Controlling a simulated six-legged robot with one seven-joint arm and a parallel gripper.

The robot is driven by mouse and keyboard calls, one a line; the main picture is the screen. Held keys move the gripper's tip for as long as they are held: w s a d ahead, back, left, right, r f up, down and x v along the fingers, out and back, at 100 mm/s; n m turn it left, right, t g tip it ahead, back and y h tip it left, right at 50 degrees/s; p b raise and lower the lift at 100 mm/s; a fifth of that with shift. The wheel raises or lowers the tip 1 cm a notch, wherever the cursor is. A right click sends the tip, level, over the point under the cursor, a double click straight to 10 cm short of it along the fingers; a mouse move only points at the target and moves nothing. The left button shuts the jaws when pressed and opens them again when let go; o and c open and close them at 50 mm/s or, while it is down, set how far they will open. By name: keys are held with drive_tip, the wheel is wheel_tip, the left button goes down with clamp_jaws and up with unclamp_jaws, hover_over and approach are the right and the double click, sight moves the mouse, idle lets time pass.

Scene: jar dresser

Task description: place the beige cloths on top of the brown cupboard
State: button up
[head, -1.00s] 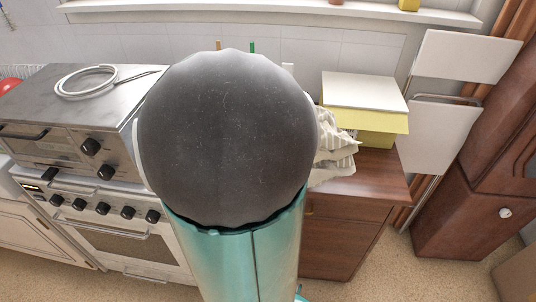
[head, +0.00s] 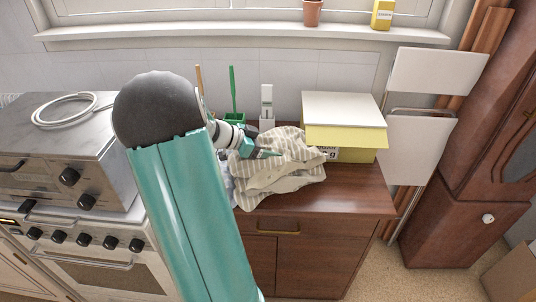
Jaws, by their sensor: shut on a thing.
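The beige striped cloths (head: 290,172) lie crumpled over the top of the brown cupboard (head: 345,198), left of its middle. Part of the bundle hangs near the front edge. My gripper (head: 262,153) is at the upper left of the bundle and shut on the cloths. Its fingertips are partly hidden in the folds. My arm covers the left part of the cupboard, and I cannot tell whether the bundle rests fully on the top.
A yellow box with a white lid (head: 345,122) stands behind the cloths. A green brush (head: 233,95) and a white bottle (head: 267,105) stand at the wall. The stove (head: 85,240) and oven (head: 65,160) are left. A folded white chair (head: 420,140) is right. The cupboard's right front is clear.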

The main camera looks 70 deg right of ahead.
drive_tip(key=shift+d+f, duration=0.25)
drive_tip(key=shift+f, duration=1.6)
drive_tip(key=o, duration=1.6)
drive_tip(key=shift+w, duration=0.1)
drive_tip(key=shift+o, duration=0.2)
drive_tip(key=v, duration=1.2)
